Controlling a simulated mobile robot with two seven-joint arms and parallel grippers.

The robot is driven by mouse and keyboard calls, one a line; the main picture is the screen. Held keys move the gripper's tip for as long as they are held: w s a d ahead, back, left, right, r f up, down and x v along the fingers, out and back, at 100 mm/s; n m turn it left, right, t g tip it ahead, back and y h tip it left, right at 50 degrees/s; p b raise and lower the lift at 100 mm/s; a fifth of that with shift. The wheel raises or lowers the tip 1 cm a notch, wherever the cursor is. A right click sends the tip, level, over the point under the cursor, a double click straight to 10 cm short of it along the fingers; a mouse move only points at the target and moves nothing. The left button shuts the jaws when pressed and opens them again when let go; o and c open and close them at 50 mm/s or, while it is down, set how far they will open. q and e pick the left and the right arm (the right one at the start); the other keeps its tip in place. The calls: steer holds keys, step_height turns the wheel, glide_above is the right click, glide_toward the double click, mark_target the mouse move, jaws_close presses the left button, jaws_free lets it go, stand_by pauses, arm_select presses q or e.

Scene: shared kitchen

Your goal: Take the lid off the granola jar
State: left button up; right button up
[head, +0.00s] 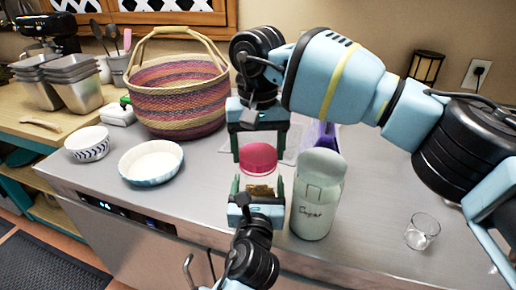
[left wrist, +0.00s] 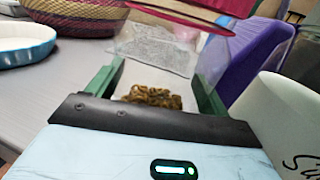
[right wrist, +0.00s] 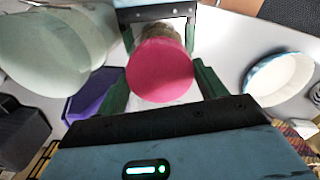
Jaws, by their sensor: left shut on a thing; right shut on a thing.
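The granola jar (head: 262,191) is clear, with brown granola low inside, and stands upright on the counter. Its granola also shows in the left wrist view (left wrist: 150,97). My left gripper (head: 258,186) is shut on the jar's body from the near side. The round pink lid (head: 258,157) is above the jar. My right gripper (head: 260,143) comes from the far side and is shut on the lid. The lid sits between the green fingers in the right wrist view (right wrist: 160,72). I cannot tell whether the lid still touches the jar's rim.
A pale green sugar canister (head: 317,205) stands close to the jar's right. A purple object (head: 325,135) is behind it. A small glass (head: 422,232) stands at the right. A blue-white dish (head: 150,162), patterned bowl (head: 87,145) and woven basket (head: 177,98) are left.

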mark_target(258, 154)
steer(key=shift+r, duration=0.15)
steer(key=shift+r, duration=0.85)
steer(key=shift+r, duration=2.05)
arm_select(q)
steer(key=o, duration=1.8)
steer(key=shift+o, duration=0.2)
arm_select(e)
steer(key=shift+r, duration=0.1)
